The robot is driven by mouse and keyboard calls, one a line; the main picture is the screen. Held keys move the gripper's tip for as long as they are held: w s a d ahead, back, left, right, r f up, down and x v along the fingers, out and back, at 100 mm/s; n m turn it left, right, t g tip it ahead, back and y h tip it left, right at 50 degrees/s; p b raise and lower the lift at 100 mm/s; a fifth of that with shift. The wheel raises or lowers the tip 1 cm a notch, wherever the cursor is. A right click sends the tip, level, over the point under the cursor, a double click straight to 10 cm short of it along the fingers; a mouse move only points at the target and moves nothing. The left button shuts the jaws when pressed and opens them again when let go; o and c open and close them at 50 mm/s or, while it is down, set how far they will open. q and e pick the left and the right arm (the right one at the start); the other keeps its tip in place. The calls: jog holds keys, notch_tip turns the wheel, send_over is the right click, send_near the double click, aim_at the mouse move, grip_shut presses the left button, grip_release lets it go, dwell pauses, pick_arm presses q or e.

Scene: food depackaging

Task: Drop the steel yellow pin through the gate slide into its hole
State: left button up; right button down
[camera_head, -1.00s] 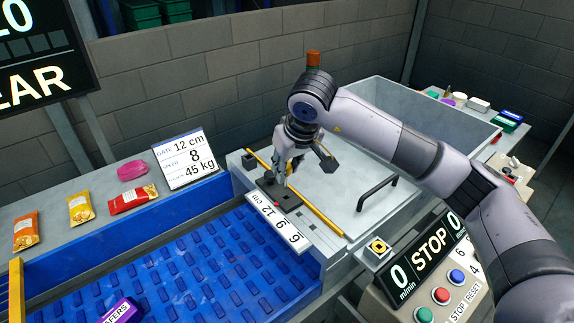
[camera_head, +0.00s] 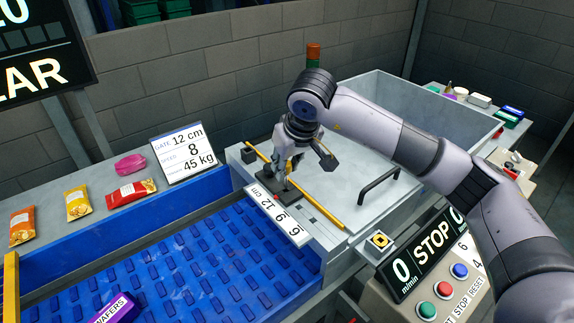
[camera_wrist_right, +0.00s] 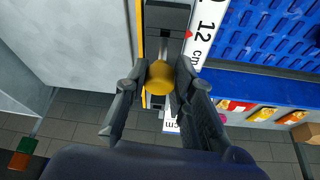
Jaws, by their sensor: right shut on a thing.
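My right gripper (camera_head: 289,178) hangs over the gate slide and is shut on the yellow pin (camera_head: 290,166). In the right wrist view the pin's round yellow head (camera_wrist_right: 160,74) sits between the two fingertips (camera_wrist_right: 163,76). The dark gate slide block (camera_head: 277,192) lies below, on the grey plate beside the ruler (camera_head: 279,215); it also shows in the right wrist view (camera_wrist_right: 167,17). A red mark sits by the ruler's 12. The hole and the pin's lower end are hidden, so I cannot tell whether the pin is in it. My left gripper is not in view.
A yellow rail (camera_head: 315,205) runs beside the slide. A black handle (camera_head: 378,188) stands on the grey lid to the right. The blue belt (camera_head: 200,265) carries a purple packet (camera_head: 118,310). A control panel (camera_head: 430,270) stands at the lower right.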

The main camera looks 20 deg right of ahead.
aim_at(287, 192)
jog(key=shift+b, duration=0.6)
dwell(1.1)
jog(key=shift+f+b, duration=2.3)
jog(key=shift+f, duration=0.3)
jog(key=c, duration=1.3)
grip_release()
jog(key=shift+s+r, duration=0.1)
jog(key=shift+r, duration=0.2)
jog(key=v, duration=1.1)
jog(key=shift+s+r, duration=0.15)
jog(key=shift+c, duration=0.5)
